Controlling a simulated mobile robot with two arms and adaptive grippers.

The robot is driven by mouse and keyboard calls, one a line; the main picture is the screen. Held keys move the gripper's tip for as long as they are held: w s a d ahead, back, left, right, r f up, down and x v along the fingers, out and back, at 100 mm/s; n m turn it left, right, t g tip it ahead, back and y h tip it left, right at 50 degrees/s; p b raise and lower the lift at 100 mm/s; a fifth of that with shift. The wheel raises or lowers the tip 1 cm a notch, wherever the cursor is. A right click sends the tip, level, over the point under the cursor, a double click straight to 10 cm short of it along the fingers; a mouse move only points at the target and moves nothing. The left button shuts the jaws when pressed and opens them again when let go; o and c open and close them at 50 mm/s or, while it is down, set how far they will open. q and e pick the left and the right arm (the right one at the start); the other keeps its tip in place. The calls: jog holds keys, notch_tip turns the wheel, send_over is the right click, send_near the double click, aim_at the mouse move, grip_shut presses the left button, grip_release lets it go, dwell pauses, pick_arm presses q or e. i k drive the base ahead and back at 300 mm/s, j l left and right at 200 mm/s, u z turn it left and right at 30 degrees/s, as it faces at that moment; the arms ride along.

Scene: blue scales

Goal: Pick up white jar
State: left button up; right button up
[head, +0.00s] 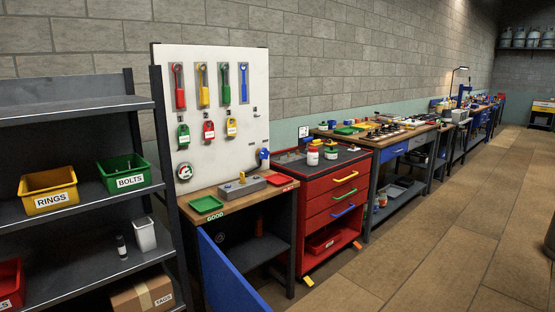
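Two small white jar-like containers stand on top of the red drawer cabinet in the head view. One white jar (313,158) has a dark reddish top and is nearer the front edge. Another white jar (331,154) with a green top stands just to its right. They are small in the picture, so labels cannot be read. A white open bin (145,235) is on the dark shelf at the left, with a small dark bottle with a white band (121,247) beside it. Neither of my grippers shows in this view.
The red cabinet (340,205) stands between a wooden workbench (235,201) and a longer bench (400,139). A blue panel (228,272) juts out in front of the near bench. Yellow (49,190) and green bins (124,175) sit on the shelf. Floor at right is open.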

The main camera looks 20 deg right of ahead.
aim_at(312, 157)
jog(key=i+l+u, duration=0.15)
jog(key=l+u, duration=0.2)
jog(key=i+l+u, duration=0.15)
jog(key=u, duration=0.25)
jog(key=l+u, duration=0.35)
jog(key=i+l, duration=0.05)
jog(key=l, duration=0.05)
